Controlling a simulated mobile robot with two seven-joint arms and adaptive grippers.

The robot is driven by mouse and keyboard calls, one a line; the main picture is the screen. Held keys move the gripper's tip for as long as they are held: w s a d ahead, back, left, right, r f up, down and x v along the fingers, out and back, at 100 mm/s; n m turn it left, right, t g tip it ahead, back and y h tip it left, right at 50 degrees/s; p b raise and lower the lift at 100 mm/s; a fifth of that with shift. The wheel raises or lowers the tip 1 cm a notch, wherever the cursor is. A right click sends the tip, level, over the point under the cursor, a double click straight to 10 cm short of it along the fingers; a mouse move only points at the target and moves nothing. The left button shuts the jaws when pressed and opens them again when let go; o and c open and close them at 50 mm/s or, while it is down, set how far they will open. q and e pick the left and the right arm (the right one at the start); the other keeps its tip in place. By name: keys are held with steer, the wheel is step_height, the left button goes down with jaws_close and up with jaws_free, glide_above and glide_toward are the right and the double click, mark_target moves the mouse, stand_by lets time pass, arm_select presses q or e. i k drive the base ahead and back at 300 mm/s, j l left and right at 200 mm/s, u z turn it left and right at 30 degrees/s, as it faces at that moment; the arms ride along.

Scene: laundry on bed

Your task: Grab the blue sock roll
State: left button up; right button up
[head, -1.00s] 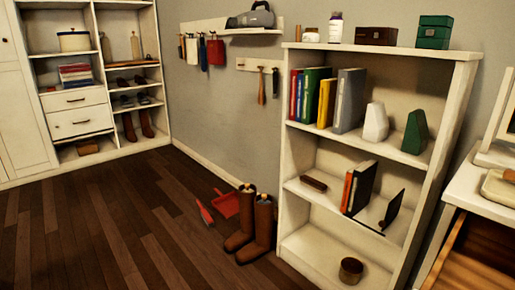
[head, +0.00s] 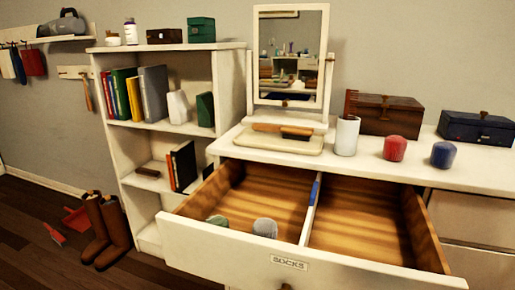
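In the head view a dark blue sock roll (head: 443,155) stands on the white dresser top (head: 470,178) at the right. A red sock roll (head: 395,148) stands just left of it, apart from it. Below them the drawer labelled SOCKS (head: 300,258) is open. A green roll (head: 217,221) and a grey roll (head: 265,227) lie in its left compartment near the front. A divider with a blue strip (head: 315,190) splits the drawer, and the right compartment looks empty. Neither of my grippers is in view.
A white cup with a comb (head: 347,134), a brown box (head: 385,115) and a blue box (head: 477,128) stand on the dresser near the rolls. A mirror (head: 289,65) stands behind a tray (head: 268,141). A bookshelf (head: 160,140) and boots (head: 108,232) are at the left.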

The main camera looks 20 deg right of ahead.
mark_target(443, 153)
steer(key=k+l+z, duration=0.15)
steer(key=z, duration=0.25)
steer(key=k+l+z, duration=0.1)
steer(key=l+z, duration=0.25)
steer(key=k+l+z, duration=0.1)
steer(key=l+z, duration=0.15)
steer(key=z, duration=0.15)
